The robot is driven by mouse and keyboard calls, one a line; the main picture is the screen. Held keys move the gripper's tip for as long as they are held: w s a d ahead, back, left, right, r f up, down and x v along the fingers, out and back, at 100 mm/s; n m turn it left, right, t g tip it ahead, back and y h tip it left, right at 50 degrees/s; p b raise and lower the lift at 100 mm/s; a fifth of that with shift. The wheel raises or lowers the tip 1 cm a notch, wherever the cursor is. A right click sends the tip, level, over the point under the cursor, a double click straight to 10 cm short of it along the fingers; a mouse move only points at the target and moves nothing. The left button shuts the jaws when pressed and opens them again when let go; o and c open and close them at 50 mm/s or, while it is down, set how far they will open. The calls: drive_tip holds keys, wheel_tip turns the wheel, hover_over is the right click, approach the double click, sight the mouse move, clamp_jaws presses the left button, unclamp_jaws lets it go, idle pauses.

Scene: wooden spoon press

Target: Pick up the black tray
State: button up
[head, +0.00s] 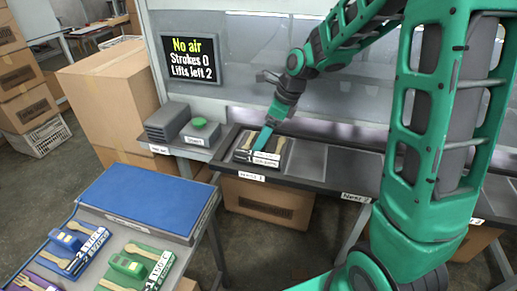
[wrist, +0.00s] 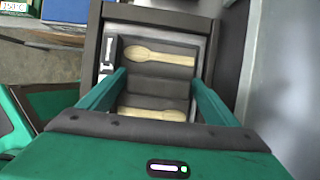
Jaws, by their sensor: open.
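The black tray (head: 271,148) sits in the nest labelled "Nest 1" on the dark bench, with two wooden spoons lying in it. In the wrist view the tray (wrist: 155,72) fills the middle, one spoon (wrist: 160,55) across its far part and the other (wrist: 150,114) across its near part. My gripper (head: 264,143) points down at the tray in the head view. In the wrist view my gripper (wrist: 158,74) is open, with one green finger at the left and one at the right of the tray's middle. I cannot tell whether the fingers touch it.
A sign (head: 193,60) reads "No air, Strokes 0, Lifts left 2". A green button (head: 200,123) and stacked grey trays (head: 167,121) stand left of the nest. Blue (head: 75,251) and green (head: 136,266) trays with spoons lie on the front-left table. An empty nest (head: 355,167) is to the right.

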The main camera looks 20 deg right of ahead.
drive_tip(key=c, duration=1.1)
drive_tip(key=shift+o, duration=0.2)
drive_tip(key=shift+r, duration=0.15)
